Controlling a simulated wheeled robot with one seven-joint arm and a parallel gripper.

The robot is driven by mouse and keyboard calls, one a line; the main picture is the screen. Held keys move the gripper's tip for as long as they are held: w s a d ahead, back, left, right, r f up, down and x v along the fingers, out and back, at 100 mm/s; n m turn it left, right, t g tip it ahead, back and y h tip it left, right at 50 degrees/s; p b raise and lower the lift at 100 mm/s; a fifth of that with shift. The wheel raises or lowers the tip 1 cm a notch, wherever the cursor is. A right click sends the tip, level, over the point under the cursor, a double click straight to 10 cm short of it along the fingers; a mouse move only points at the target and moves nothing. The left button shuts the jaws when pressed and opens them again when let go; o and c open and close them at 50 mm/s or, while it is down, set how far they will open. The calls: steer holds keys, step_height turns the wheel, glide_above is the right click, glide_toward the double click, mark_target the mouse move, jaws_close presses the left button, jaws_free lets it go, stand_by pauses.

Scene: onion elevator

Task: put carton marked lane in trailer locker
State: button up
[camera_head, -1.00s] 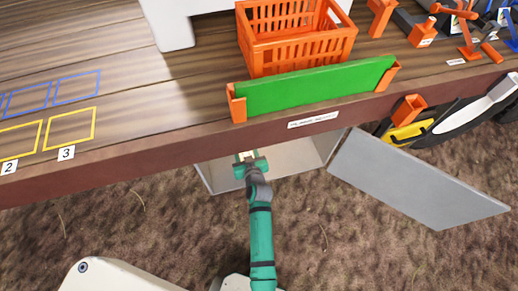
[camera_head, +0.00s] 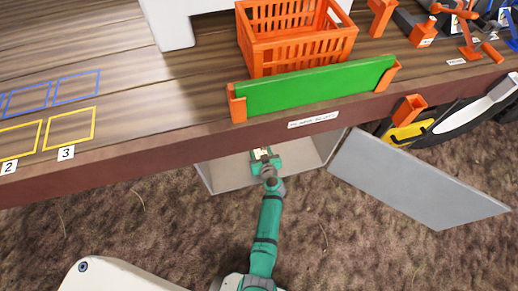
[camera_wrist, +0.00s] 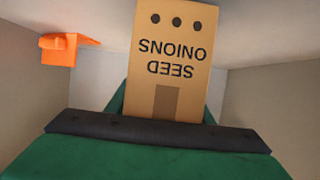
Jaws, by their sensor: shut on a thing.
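My gripper (camera_head: 264,162) is shut on a small tan carton (camera_wrist: 170,70) and holds it inside the mouth of the open locker (camera_head: 216,175) under the trailer deck. In the wrist view the carton's face reads "SEED ONIONS" upside down, with three dark dots; I see no word "lane" on it. Only a small pale part of the carton shows in the head view. The locker's grey door (camera_head: 418,180) stands open to the right. The fingertips are mostly hidden in the wrist view, and I cannot tell whether the carton touches the locker floor.
An orange bracket (camera_wrist: 68,47) sticks out inside the locker, left of the carton in the wrist view. Above the locker, the wooden deck edge (camera_head: 160,154) carries a green board (camera_head: 315,86) and an orange crate (camera_head: 295,62). A wheel (camera_head: 470,115) is at the right.

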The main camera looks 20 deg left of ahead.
steer(key=shift+f, duration=0.4)
steer(key=shift+f, duration=0.1)
steer(key=o, duration=1.4)
steer(key=shift+f, duration=0.1)
